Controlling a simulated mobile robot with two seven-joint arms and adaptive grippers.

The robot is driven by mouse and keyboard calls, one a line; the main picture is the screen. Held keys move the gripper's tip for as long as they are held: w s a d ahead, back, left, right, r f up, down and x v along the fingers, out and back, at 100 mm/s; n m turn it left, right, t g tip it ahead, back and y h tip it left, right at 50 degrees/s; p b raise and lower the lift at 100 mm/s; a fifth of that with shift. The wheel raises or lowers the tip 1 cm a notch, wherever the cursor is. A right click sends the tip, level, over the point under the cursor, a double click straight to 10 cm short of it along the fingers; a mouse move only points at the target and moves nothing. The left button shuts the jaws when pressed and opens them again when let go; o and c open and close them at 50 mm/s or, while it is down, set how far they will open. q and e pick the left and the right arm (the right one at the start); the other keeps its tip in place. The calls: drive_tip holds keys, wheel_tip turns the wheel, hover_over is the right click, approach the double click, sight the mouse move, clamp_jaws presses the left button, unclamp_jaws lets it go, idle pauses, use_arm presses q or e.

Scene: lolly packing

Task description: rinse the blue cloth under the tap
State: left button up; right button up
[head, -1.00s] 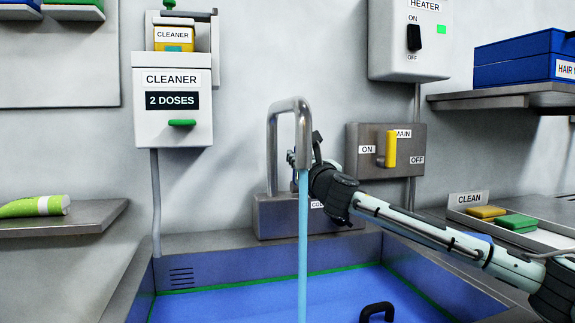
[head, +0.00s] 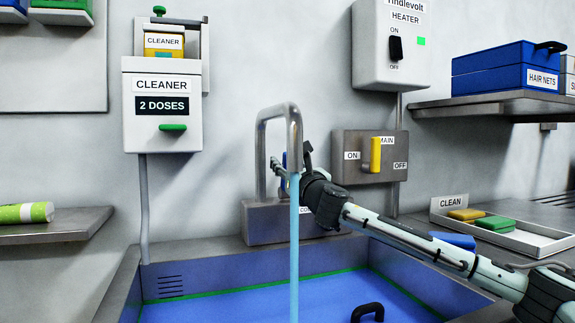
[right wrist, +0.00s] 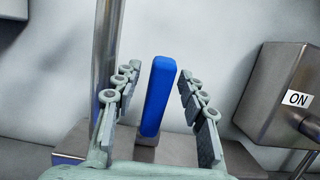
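A metal tap (head: 262,150) stands at the back of the sink, and a blue stream of water (head: 294,260) runs from its spout. My right gripper (head: 290,165) is at the tap. The right wrist view shows its fingers open on either side of an upright blue lever (right wrist: 158,97), with gaps on both sides. A flat blue piece (head: 452,241), seemingly the blue cloth, lies beside the tray on the right, partly behind my right arm. My left gripper is out of view.
The sink (head: 230,308) has a blue inside and a black handle (head: 367,312). The CLEAN tray (head: 545,243) holds a yellow and a green piece. The MAIN switch (head: 375,155) is right of the tap. A cleaner dispenser (head: 162,110) hangs at left.

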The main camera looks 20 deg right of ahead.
drive_tip(key=v, duration=1.2)
idle(0.3)
